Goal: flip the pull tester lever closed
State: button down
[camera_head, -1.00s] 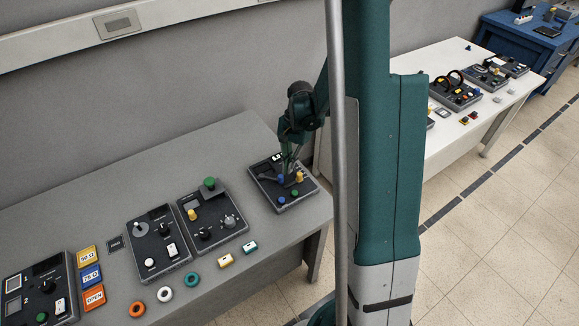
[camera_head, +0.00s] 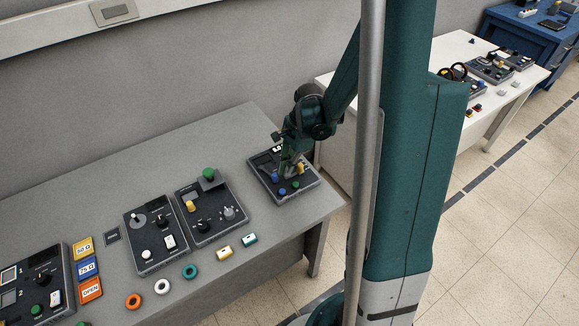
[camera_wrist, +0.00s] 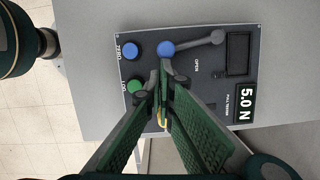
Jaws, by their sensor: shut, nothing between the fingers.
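The pull tester (camera_head: 307,188) is a dark panel near the right end of the grey table; it fills much of the wrist view (camera_wrist: 205,100). Its lever (camera_wrist: 195,43) is a grey bar lying nearly flat from a round pivot to a blue knob (camera_wrist: 166,48), beside the "OPEN" label. The display (camera_wrist: 245,104) reads 5.0 N. My gripper (camera_wrist: 164,76) is shut and empty, its tips over the panel near the blue knob; contact cannot be told. In the head view my gripper (camera_head: 288,170) partly covers the panel. A yellow part (camera_wrist: 162,118) is partly hidden between the fingers.
A blue ZERO button (camera_wrist: 131,51) and a green LOG button (camera_wrist: 134,86) sit close to the fingers. Another instrument (camera_head: 211,207) stands left on the table. Coloured rings and small blocks lie along the front. The table's right edge is near the tester.

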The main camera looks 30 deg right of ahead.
jog(key=a+m, duration=0.1)
jog(key=s+a+m, duration=0.1)
jog(key=shift+s+a+m+t+b, duration=0.15)
jog(key=shift+a+m+t+b, duration=0.1)
jog(key=shift+m+t+b, duration=0.15)
jog(key=shift+s+a+m, duration=0.2)
jog(key=shift+a+m, duration=0.6)
jog(key=shift+m, duration=0.1)
jog(key=shift+a+b, duration=0.45)
jog(key=shift+a, duration=0.15)
jog(key=shift+s, duration=0.15)
jog(key=shift+s+d, duration=0.5)
jog(key=shift+d, duration=0.25)
jog(key=shift+s+d, duration=0.45)
jog(key=shift+d, duration=0.3)
jog(key=shift+s+d+r, duration=0.15)
jog(key=shift+d, duration=0.15)
jog(key=p+v, duration=0.1)
jog(key=v, duration=0.8)
jog(key=shift+s+r+p, duration=0.2)
jog(key=shift+r+p, duration=0.1)
jog(key=shift+r, duration=0.05)
jog(key=shift+a, duration=0.2)
